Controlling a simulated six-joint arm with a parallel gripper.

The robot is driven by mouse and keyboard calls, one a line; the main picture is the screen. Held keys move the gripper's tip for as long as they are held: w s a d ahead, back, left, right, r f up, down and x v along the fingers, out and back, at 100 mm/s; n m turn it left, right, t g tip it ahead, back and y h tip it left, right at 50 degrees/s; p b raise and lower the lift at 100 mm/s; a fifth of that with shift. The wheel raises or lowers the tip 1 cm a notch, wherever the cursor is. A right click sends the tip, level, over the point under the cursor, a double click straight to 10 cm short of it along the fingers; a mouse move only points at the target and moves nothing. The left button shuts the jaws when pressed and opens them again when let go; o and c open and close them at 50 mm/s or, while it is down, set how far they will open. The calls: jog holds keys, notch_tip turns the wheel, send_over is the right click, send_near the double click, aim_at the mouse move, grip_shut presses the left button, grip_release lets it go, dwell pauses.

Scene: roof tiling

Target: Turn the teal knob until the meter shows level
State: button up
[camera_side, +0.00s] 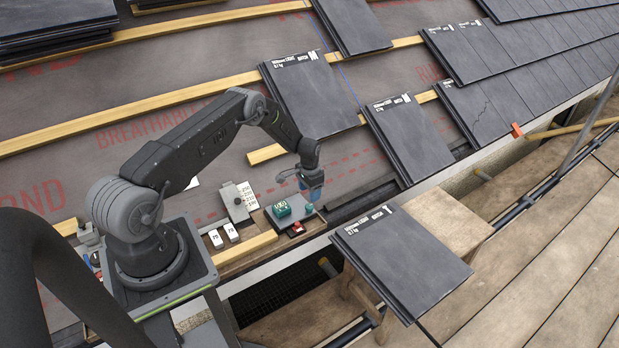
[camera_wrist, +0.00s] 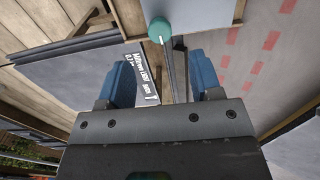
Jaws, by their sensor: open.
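The meter's display is too small to read. The round teal knob also shows at the top middle of the wrist view (camera_wrist: 160,29). My gripper (camera_side: 311,190) is just above the knob and points down. In the wrist view its two blue fingers (camera_wrist: 164,82) are spread apart. The knob lies beyond the fingertips, roughly in line with the gap. No contact with the knob can be made out.
A metal plate with a number card (camera_side: 238,203) and small white blocks (camera_side: 223,235) lie to the left.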

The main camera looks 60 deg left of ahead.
aim_at(309, 206)
notch_tip(309, 206, up, 7)
dwell(0.3)
jog(key=shift+f, duration=0.15)
jog(key=s+a+n+t+h, duration=0.2)
jog(key=n, duration=1.2)
jog(key=s+a+n+t+h, duration=0.1)
jog(key=s+a+n, duration=0.1)
jog(key=n, duration=1.1)
jog(key=shift+n, duration=0.3)
jog(key=x, duration=1.4)
jog(key=shift+f, duration=0.15)
